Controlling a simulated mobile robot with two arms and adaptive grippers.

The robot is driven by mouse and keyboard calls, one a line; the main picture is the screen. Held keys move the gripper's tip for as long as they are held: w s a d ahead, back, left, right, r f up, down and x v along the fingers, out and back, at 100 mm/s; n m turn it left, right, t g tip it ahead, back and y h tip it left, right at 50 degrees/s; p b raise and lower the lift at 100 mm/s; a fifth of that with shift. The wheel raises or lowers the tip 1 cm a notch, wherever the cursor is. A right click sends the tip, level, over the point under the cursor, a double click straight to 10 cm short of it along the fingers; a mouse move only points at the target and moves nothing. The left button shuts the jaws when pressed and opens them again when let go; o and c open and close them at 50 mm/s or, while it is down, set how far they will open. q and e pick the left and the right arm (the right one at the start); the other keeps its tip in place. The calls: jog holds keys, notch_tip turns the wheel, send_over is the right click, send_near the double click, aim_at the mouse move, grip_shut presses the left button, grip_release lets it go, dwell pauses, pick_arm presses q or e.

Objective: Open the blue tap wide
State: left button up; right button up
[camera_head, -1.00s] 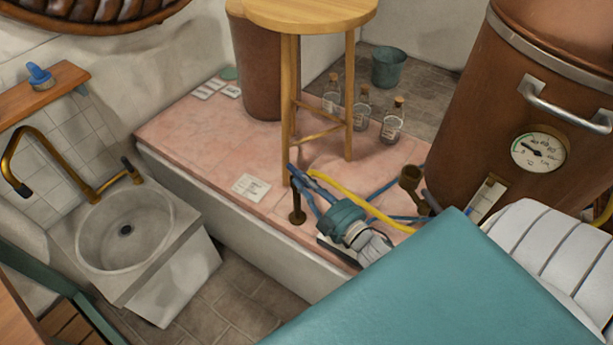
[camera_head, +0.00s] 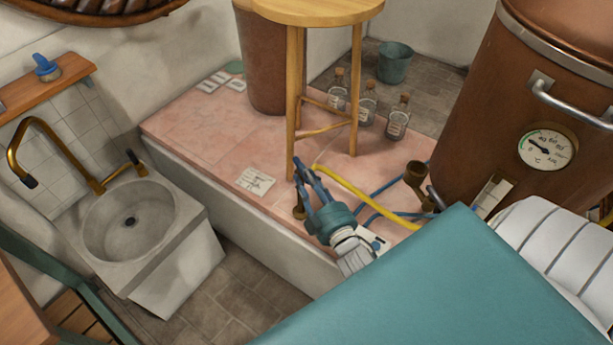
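My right gripper (camera_head: 303,172) has a teal body and blue fingers. It reaches up and left over the edge of the pink platform, by the foot of the wooden stool. Its fingertips lie close together, but whether they are shut or hold anything is not clear. A brown fitting (camera_head: 299,208) shows partly behind the fingers. I cannot pick out a blue tap handle for sure; blue parts near the fingertips blend with the fingers. Blue hoses (camera_head: 378,206) and a yellow hose (camera_head: 350,188) run just right of the gripper. My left gripper is not in view.
The wooden stool (camera_head: 293,95) stands on the pink platform (camera_head: 190,130) close behind the gripper. Several corked bottles (camera_head: 367,104) stand right of it. A copper boiler (camera_head: 480,110) is at right. A stone sink (camera_head: 130,225) is at left, with open floor between.

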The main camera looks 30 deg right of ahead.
jog(key=shift+r, duration=0.2)
notch_tip(320, 180, up, 10)
jog(key=shift+f, duration=0.15)
dwell(0.4)
